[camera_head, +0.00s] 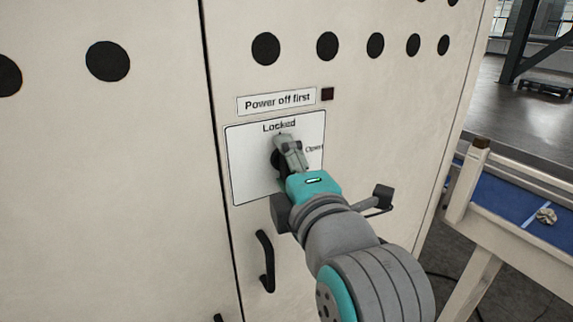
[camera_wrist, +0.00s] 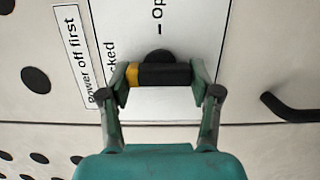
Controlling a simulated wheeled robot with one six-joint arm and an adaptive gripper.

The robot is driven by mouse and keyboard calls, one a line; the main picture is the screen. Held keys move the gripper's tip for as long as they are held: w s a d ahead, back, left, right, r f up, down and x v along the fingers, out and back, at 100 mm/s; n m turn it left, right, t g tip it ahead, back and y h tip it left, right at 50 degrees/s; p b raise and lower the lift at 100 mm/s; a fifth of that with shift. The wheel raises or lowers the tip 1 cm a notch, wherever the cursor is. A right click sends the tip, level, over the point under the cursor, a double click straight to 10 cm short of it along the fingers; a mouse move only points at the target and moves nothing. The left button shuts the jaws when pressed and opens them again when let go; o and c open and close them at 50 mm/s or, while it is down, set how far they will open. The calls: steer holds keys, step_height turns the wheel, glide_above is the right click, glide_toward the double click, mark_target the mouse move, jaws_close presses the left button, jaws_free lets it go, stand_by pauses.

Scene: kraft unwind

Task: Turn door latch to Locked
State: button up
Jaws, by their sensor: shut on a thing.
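The door latch (camera_wrist: 162,75) is a short black bar with a yellow end on a dark round hub. In the wrist view its yellow end points left, toward the partly hidden "Locked" word, and away from the "Open" mark at the top. My gripper (camera_wrist: 160,82) is shut on the latch, one finger at each end of the bar. In the head view my gripper (camera_head: 288,150) is at the white label plate (camera_head: 247,170), below "Locked" and left of "Open". It hides most of the latch there.
A black door handle (camera_head: 265,262) is below the plate. A blue-topped table (camera_head: 512,205) stands at the right.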

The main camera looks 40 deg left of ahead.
steer(key=o, duration=1.2)
steer(key=shift+o, duration=0.9)
steer(key=shift+w+d+v, duration=0.1)
steer(key=shift+w+v, duration=0.05)
steer(key=shift+v, duration=0.85)
steer(key=shift+w+d+v, duration=0.1)
steer(key=shift+w+v, duration=0.05)
steer(key=shift+v, duration=0.8)
steer(key=shift+w+d+v, duration=0.1)
steer(key=shift+w+v, duration=0.05)
steer(key=shift+v, duration=0.85)
